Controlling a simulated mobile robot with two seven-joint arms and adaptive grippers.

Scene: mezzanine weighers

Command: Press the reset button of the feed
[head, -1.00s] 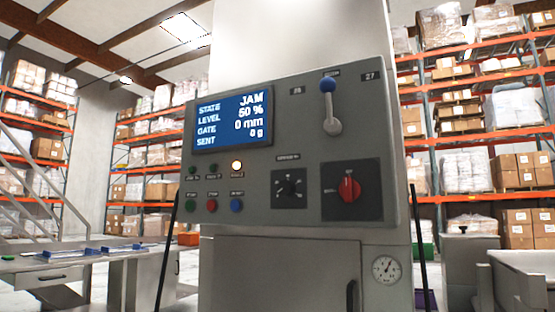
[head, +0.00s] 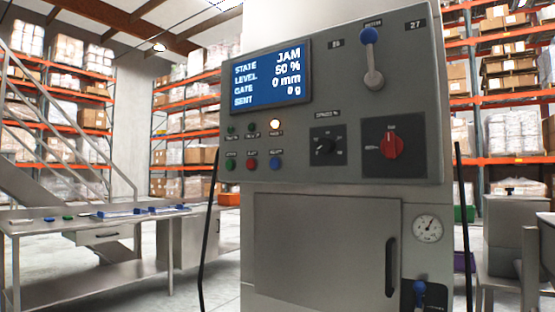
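The feed's control panel (head: 350,185) is in the middle of the head view, on a grey cabinet. Its blue screen (head: 271,77) reads STATE JAM, LEVEL 50 %, GATE 0 mm, SENT 0 g. Below the screen is a row of green (head: 230,165), red (head: 252,164) and blue (head: 275,163) buttons; their labels are too small to read surely. Above them, an amber lamp (head: 274,125) is lit beside two dark lamps. A blue-knobbed lever (head: 371,60), a black dial (head: 325,146) and a red rotary switch (head: 391,145) are to the right. Neither gripper is in view.
A cabinet door (head: 325,250) with a black handle is below the panel, with a gauge (head: 427,228) and a second blue-knobbed lever (head: 420,290) at its right. A steel table (head: 100,225) and stairs stand left. Steel bins (head: 515,225) stand right. Racks are behind.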

